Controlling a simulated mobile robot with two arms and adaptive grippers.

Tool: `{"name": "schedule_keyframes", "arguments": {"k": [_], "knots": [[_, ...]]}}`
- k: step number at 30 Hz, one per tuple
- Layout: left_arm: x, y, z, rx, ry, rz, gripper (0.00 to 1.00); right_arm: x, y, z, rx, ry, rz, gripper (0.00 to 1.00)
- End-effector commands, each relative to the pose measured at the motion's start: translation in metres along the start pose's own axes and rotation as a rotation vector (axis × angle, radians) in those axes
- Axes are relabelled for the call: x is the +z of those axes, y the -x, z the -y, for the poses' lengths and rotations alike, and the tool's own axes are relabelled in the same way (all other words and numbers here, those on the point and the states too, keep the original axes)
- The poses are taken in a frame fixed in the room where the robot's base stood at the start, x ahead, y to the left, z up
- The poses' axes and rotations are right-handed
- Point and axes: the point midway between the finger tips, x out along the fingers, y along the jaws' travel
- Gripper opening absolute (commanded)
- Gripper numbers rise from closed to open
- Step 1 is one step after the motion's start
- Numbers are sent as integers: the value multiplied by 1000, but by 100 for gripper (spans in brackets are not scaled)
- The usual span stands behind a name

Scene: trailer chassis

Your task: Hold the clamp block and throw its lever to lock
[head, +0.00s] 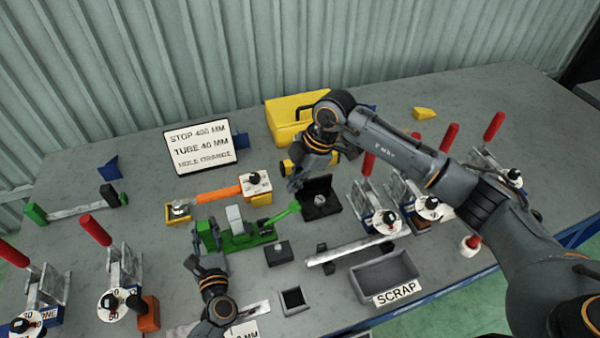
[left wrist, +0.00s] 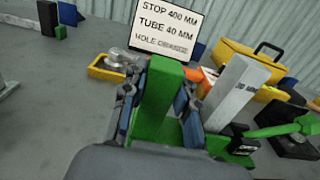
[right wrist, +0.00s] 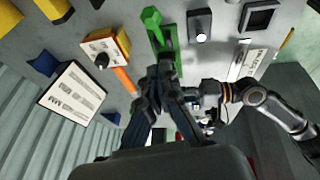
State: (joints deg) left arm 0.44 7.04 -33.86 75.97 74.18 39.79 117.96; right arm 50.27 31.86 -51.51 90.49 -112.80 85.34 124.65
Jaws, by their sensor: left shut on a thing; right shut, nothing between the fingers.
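The green clamp block (head: 240,240) stands on the grey table, with a grey upright plate (head: 235,218) on it, which also shows in the left wrist view (left wrist: 236,90). Its green lever (head: 284,215) points to the right and slopes up to a knobbed end; it also shows in the left wrist view (left wrist: 288,129). My left gripper (head: 205,256) is shut on the block's green post (left wrist: 158,100), one finger on each side. My right gripper (head: 294,187) is shut and empty, just above the lever's end. In the right wrist view its fingers (right wrist: 160,78) partly hide the block.
An orange tube with a gauge block (head: 255,184) lies behind the clamp block. A black box (head: 319,198) is right of the lever end. Toggle clamps with red handles (head: 366,162) stand at right. A scrap tray (head: 386,277) is at the front.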

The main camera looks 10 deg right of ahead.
Motion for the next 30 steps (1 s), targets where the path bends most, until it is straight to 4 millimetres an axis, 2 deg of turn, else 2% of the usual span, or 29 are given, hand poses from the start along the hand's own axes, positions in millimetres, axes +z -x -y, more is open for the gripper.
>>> {"name": "schedule_keyframes", "arguments": {"k": [1, 6, 12, 30], "knots": [[0, 0, 1, -1, 0, 0, 0, -1, -13, 1, -4, -1, -1, 0], [0, 0, 1, -1, 0, -1, 0, 0, -47, 1, -4, 0, -1, 0], [0, 0, 0, -1, 0, -1, 0, 22, -65, 0, -2, -2, 0, 0], [0, 0, 0, -1, 0, -1, 0, 35, -74, 2, 0, -7, -39, 0]]}}
